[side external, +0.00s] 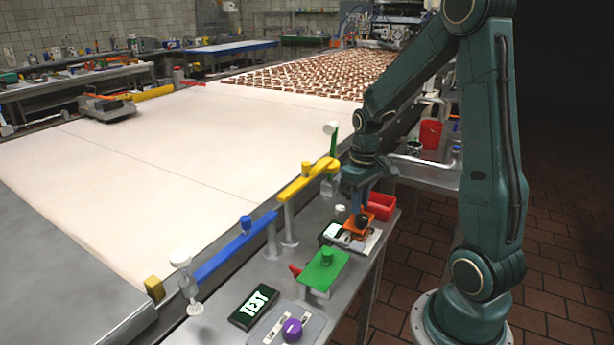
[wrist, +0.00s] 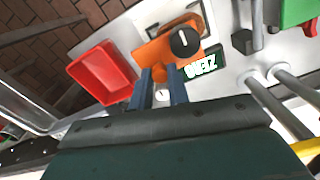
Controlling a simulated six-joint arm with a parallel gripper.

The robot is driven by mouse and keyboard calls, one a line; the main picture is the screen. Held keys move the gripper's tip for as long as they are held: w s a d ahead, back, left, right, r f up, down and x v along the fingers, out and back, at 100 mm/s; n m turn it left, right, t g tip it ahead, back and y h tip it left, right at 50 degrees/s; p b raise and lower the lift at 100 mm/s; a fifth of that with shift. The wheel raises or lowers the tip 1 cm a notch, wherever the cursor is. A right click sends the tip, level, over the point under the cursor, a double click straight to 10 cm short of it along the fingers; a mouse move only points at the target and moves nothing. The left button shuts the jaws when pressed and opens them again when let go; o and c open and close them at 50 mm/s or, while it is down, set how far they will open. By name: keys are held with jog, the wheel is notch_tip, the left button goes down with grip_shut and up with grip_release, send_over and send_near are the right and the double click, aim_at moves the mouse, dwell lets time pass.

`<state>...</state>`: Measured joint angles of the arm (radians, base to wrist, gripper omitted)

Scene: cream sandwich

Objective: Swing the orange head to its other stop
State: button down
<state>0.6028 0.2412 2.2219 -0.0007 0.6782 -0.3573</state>
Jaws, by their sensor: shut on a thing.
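The orange head (side external: 352,224) sits on a small metal plate on the side bench, below my gripper (side external: 362,205). In the wrist view the orange head (wrist: 150,52) carries a black knob (wrist: 185,42) with a white mark. My gripper (wrist: 161,76) has its blue fingers on either side of a small orange part at the near edge of the head, shut on it. The fingers hide part of the head. A dark ZERO label (wrist: 202,66) lies beside the head. I cannot tell which stop the head is at.
A red bin (side external: 382,206) stands close by the head, also seen in the wrist view (wrist: 102,72). Yellow (side external: 306,182) and blue (side external: 236,246) arms on posts line the conveyor edge.

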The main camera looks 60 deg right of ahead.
jog(key=c, duration=1.3)
grip_release()
jog(key=shift+c, duration=0.2)
jog(key=shift+r, duration=0.1)
notch_tip(320, 180, up, 14)
jog(key=s+a+r+n+t, duration=0.1)
jog(key=s+a+t, duration=0.1)
jog(key=s+a, duration=0.3)
jog(key=s+a+r+n+t, duration=0.1)
jog(key=s+a+t, duration=0.2)
jog(key=a, duration=1.1)
jog(key=shift+s+n+t, duration=0.3)
jog(key=shift+s+n, duration=0.1)
jog(key=shift+s, duration=0.45)
